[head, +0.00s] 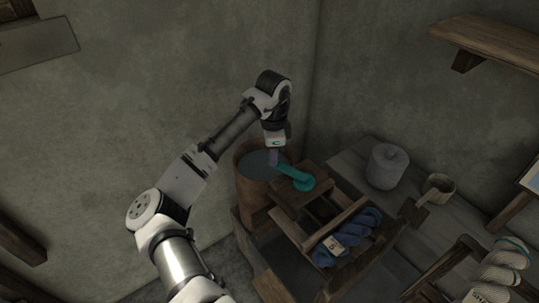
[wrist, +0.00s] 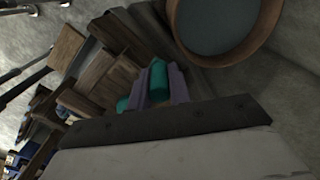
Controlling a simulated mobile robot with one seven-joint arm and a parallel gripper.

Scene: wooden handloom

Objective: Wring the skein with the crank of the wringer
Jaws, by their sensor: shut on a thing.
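The teal crank (head: 298,179) sits on the wooden wringer (head: 290,204), with its round hub at the lower right and its arm reaching up-left. My gripper (head: 272,158) points down at the outer end of the crank and is shut on it. In the wrist view the teal crank handle (wrist: 157,82) stands between my two purple-grey fingers (wrist: 162,88). A blue skein (head: 346,238) with a pale tag lies over the slats of a wooden frame at the lower right. I cannot tell whether any skein is in the wringer.
A round wooden tub (head: 247,190) of dark liquid stands right beside the wringer; its rim (wrist: 262,37) is close in the wrist view. A grey lidded pot (head: 386,167) and a wooden dipper (head: 438,188) stand on the bench behind. Pale skeins (head: 505,262) lie at the far right.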

